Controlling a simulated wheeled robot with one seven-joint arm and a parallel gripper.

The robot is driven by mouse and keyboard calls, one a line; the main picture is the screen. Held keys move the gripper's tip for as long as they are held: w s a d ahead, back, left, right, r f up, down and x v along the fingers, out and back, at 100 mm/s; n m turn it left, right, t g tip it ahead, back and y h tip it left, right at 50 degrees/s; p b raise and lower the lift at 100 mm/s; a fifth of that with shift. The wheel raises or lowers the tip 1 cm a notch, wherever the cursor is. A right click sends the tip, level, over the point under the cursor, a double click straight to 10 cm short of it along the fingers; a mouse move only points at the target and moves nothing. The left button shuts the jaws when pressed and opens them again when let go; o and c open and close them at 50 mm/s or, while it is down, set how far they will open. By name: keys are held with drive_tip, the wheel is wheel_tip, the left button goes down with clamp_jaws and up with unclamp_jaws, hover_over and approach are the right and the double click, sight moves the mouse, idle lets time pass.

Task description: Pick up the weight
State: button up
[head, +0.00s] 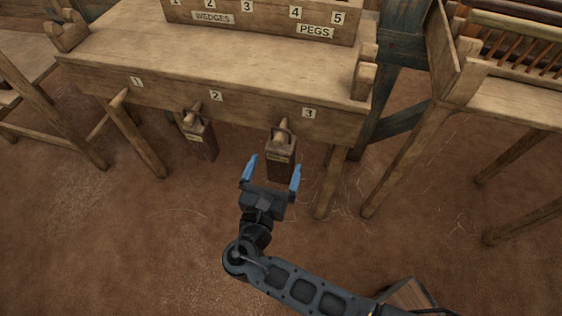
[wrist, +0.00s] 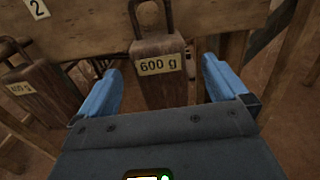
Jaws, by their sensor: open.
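A dark wooden block weight (head: 280,160) hangs by a loop from the peg under label 3 on the bench front. In the wrist view the same weight (wrist: 161,85) carries a "600 g" tag and sits between my blue fingers, beyond the palm. My gripper (head: 271,172) is open, with one finger on each side of the weight and no visible contact. A second weight (head: 201,138) hangs from the peg under label 2, and in the wrist view this weight (wrist: 40,92) shows a tag that reads like "400 g".
The wooden bench (head: 215,50) has pegs numbered 1 to 3; peg 1 (head: 118,98) is bare. A box (head: 262,15) labelled wedges and pegs stands on it. A bench leg (head: 332,182) stands right of the weight.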

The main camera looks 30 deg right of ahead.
sight(281, 149)
drive_tip(key=x, duration=0.2)
drive_tip(key=b+x, duration=0.1)
drive_tip(key=x, duration=0.1)
drive_tip(key=f+x, duration=0.1)
drive_tip(key=x, duration=0.1)
drive_tip(key=shift+w+d+b, duration=0.2)
drive_tip(key=shift+w+b, duration=0.1)
drive_tip(key=shift+w, duration=0.05)
drive_tip(key=shift+r, duration=0.1)
drive_tip(key=c, duration=1.5)
